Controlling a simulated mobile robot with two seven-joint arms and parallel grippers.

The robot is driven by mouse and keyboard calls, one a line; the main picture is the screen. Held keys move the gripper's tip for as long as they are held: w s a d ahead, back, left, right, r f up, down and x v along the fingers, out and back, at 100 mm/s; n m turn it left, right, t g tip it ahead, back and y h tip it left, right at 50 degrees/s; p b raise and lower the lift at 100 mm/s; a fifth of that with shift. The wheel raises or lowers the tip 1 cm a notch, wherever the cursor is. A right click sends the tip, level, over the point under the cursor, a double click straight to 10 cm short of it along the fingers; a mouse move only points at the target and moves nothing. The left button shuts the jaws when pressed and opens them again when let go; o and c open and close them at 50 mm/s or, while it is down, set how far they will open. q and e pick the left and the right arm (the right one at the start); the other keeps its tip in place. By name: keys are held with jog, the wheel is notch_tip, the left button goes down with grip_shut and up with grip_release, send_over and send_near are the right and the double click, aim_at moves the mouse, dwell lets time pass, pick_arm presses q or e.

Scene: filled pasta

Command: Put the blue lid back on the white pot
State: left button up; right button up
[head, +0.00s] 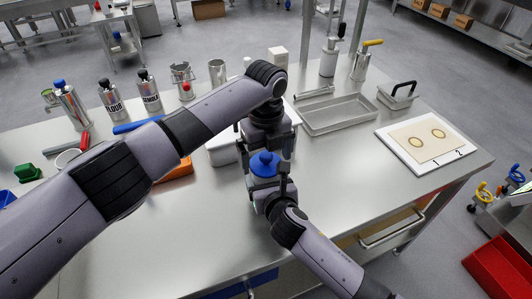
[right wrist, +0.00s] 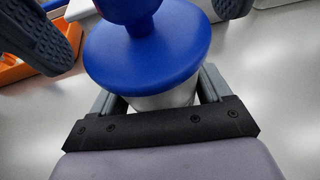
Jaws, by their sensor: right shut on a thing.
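The blue lid (head: 265,163) shows below my left gripper (head: 268,150); in the right wrist view the lid (right wrist: 150,52) is a wide disc with a knob on top. It lies over the white pot (right wrist: 163,100) and looks level; its underside hides the pot's rim, so I cannot tell whether it is fully seated. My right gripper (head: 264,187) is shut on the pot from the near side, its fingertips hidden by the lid. My left gripper is above the lid, its dark fingers spread wide on either side of the knob, apart from it.
An orange tray (head: 178,171) and a white container (head: 222,149) stand left of the lid. A metal tray (head: 338,113) and a white board (head: 422,141) are at the right. Steel bottles (head: 110,98) line the back left. The table front is clear.

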pick_arm(q)
notch_tip(320, 180, up, 12)
dwell(0.6)
pick_arm(e)
jog(key=o, duration=1.4)
jog(key=shift+o, duration=0.2)
jog(key=shift+v, duration=3.6)
pick_arm(q)
jog(key=shift+s+f, duration=0.1)
jog(key=shift+s, duration=0.05)
pick_arm(e)
jog(key=shift+s, duration=0.1)
